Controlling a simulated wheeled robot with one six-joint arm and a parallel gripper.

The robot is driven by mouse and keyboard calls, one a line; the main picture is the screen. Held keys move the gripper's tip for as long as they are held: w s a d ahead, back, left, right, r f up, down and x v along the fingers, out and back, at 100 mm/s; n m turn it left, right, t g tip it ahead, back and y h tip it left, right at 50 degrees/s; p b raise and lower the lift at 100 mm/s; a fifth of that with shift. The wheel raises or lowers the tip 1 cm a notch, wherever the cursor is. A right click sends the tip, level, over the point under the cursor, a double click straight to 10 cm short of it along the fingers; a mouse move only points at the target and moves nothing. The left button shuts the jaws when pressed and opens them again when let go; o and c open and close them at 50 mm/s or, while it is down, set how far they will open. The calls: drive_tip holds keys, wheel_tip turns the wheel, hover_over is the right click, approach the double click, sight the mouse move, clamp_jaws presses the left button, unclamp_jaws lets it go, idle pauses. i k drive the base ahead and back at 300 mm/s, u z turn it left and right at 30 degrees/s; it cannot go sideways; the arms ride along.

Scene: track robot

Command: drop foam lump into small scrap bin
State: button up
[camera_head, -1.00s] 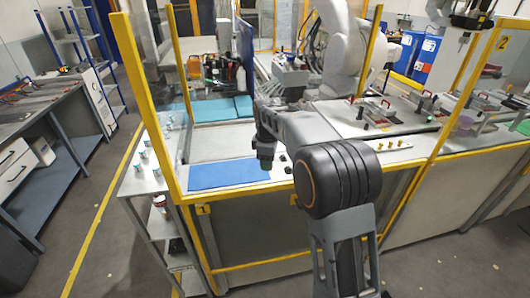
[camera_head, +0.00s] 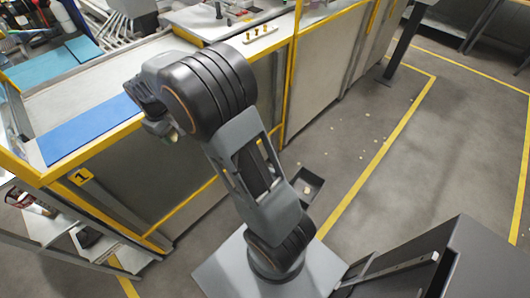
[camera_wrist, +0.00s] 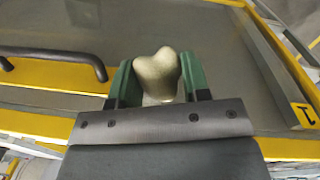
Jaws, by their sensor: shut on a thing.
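The foam lump (camera_wrist: 158,74) is pale beige and rounded with a notched top. My gripper (camera_wrist: 157,82) is shut on it, with a green finger on each side. In the head view my gripper (camera_head: 165,130) hangs by the bench's front edge, and a small pale bit of the lump (camera_head: 173,136) shows below it. A small dark open box, seemingly the small scrap bin (camera_head: 318,181), stands on the floor right of my arm. A small pale piece shows inside it. My gripper is well above and left of this bin.
The bench with yellow frame bars (camera_head: 235,165) runs behind my arm, with a blue mat (camera_head: 90,130) on top. Several pale bits lie on the floor. A large dark box (camera_head: 460,260) stands at lower right. Open floor (camera_head: 400,170) lies right of the bin.

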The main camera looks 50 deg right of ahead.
sight(303, 181)
drive_tip(key=z, duration=0.5)
drive_tip(key=k, duration=1.15)
drive_tip(key=z, duration=0.05)
drive_tip(key=i, duration=1.15)
drive_tip(key=z, duration=0.8)
drive_tip(key=i, duration=0.55)
drive_tip(key=z, duration=0.65)
